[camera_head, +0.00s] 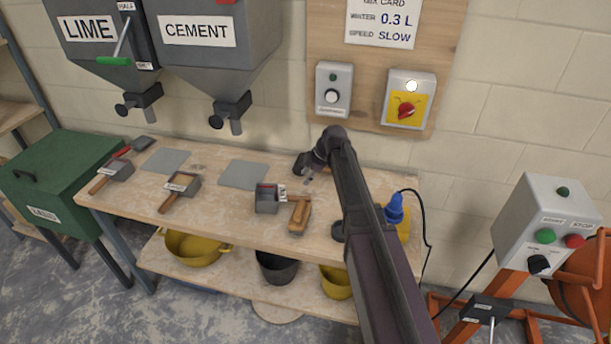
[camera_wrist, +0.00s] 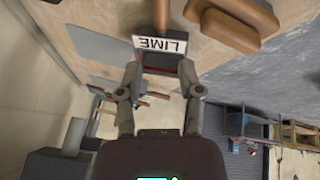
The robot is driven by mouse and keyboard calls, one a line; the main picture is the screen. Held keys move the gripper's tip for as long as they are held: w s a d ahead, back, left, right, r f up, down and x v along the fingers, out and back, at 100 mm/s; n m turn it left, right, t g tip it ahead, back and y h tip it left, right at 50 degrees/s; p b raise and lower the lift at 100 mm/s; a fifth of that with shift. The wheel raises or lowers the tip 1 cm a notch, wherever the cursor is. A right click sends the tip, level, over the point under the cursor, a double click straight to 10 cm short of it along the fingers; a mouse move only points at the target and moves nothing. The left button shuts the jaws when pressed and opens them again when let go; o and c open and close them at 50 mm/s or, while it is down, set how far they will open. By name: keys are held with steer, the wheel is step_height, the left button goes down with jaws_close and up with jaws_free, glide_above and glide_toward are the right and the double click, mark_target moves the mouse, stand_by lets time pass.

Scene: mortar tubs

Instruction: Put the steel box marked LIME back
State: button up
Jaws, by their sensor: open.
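The steel box marked LIME (camera_head: 266,201) stands on the wooden bench, right of the middle, with a white label at its right side. In the wrist view the LIME box (camera_wrist: 163,60) shows its label upside down, just beyond my fingertips. My gripper (camera_head: 308,180) is open and empty, above the bench to the right of and behind the box. In the wrist view my gripper (camera_wrist: 160,78) has its two fingers spread, with no clear contact with the box. Two grey mats lie on the bench, one left (camera_head: 165,161) and one nearer the box (camera_head: 243,175).
Two other handled steel boxes, left (camera_head: 119,170) and middle (camera_head: 184,184), stand on the bench. A brown wooden piece (camera_head: 299,215) lies right of the LIME box. LIME (camera_head: 92,58) and CEMENT (camera_head: 210,60) hoppers hang behind. Tubs sit on the lower shelf; a control box (camera_head: 545,222) stands right.

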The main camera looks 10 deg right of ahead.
steer(key=s+d+f+m+g+h, duration=0.1)
steer(key=s+d+m, duration=0.3)
steer(key=s+m, duration=0.5)
steer(key=s+d+f+m+g+h, duration=0.1)
steer(key=s+d+m+h, duration=0.3)
steer(key=s+m, duration=0.6)
steer(key=s, duration=0.6)
steer(key=shift+s+d, duration=0.25)
steer(key=shift+d, duration=0.05)
steer(key=shift+s, duration=0.1)
steer(key=shift+c, duration=0.2)
stand_by(0.5)
